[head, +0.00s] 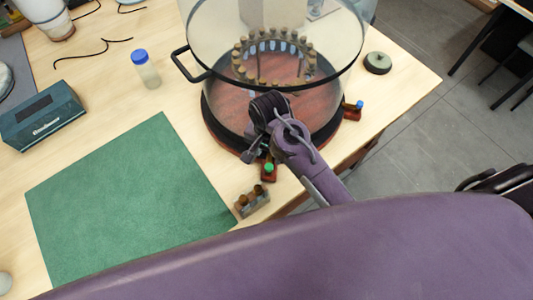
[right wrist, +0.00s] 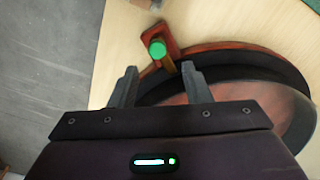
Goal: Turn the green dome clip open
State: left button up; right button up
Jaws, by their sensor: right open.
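The green dome clip (head: 268,168) is a small green knob on a reddish-brown block at the near edge of the round wooden base (head: 215,125). In the right wrist view the green knob (right wrist: 157,49) shows just beyond the fingertips, between their lines, with its block touching the base rim. My right gripper (right wrist: 158,78) is open and empty. In the head view my right gripper (head: 257,150) is close to the clip, over the near rim of the base. A clear glass dome (head: 215,20) stands on the base. My left gripper is not in view.
A blue-topped clip (head: 355,108) sits at the base's right. A black handle (head: 188,64) sticks out left of the dome. A small block with two brown knobs (head: 252,201) stands near the front edge. A green mat (head: 125,200) lies left, with free surface on it.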

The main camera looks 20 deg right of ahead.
aim_at(269, 166)
jog(key=f, duration=0.2)
jog(key=s+f+p, duration=0.1)
jog(key=f, duration=0.1)
jog(key=shift+f, duration=0.4)
jog(key=shift+w+f, duration=0.2)
jog(key=shift+f, duration=0.35)
grip_shut()
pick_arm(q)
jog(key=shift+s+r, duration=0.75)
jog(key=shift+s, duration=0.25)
